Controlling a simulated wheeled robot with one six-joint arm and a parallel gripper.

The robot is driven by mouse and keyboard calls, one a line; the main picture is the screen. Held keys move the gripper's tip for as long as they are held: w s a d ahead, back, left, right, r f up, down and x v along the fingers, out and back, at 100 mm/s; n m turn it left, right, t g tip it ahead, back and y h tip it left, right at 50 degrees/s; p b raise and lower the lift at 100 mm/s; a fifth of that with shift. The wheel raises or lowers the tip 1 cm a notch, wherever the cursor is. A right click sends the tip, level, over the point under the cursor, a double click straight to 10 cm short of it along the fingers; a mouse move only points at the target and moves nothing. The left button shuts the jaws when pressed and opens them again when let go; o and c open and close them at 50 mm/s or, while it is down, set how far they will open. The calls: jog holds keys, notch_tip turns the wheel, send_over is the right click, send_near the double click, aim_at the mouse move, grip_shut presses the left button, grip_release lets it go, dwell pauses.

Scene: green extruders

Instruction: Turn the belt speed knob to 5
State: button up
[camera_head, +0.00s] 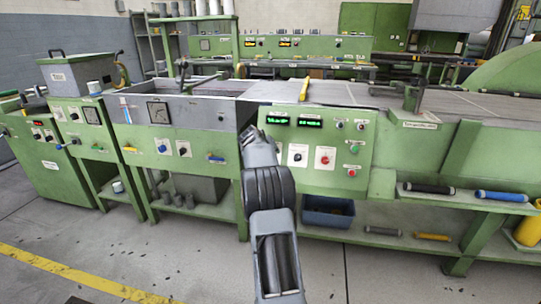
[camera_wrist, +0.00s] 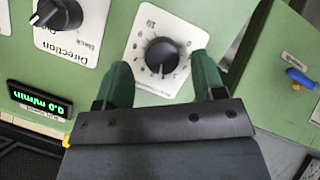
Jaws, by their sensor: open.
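The belt speed knob (camera_wrist: 162,56) is a round black knob on a white dial plate in the wrist view, which looks upside down. The 10 is at the plate's upper left. The knob's light pointer mark points down in the picture. My gripper (camera_wrist: 160,66) is open, with one green finger on each side of the knob's lower part. I cannot tell whether the fingers touch it. In the head view my gripper (camera_head: 251,138) is at the green control panel (camera_head: 340,172), and my arm hides most of the speed knob.
The Direction knob (camera_wrist: 57,14) is beside the dial, with a green 0.0 m/min display (camera_wrist: 40,98) below it. A blue-handled valve (camera_wrist: 300,78) is at the right. In the head view, red (camera_head: 325,157) and green (camera_head: 354,149) controls sit right of my arm.

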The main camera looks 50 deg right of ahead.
jog(key=p+v, duration=0.1)
jog(key=v, duration=1.1)
jog(key=shift+a+r+p, duration=0.15)
jog(key=shift+a+p, duration=0.2)
jog(key=shift+p, duration=0.05)
jog(key=shift+r+p, duration=0.1)
jog(key=shift+p, duration=0.2)
jog(key=s+d+f+n+g+h+p, duration=0.25)
jog(key=s+f+n+h, duration=0.55)
jog(key=n, duration=0.7)
jog(key=w+a+f+n+t+y, duration=0.1)
jog(key=w+a+f+n+t, duration=0.25)
jog(key=n+t, duration=0.75)
jog(key=w+d+r+n+g+b, duration=0.1)
jog(key=w+d+n, duration=0.4)
jog(key=d, duration=0.5)
jog(key=shift+w+d+g+y+b, duration=0.35)
jog(key=shift+w+g, duration=0.4)
jog(key=shift+w, duration=0.45)
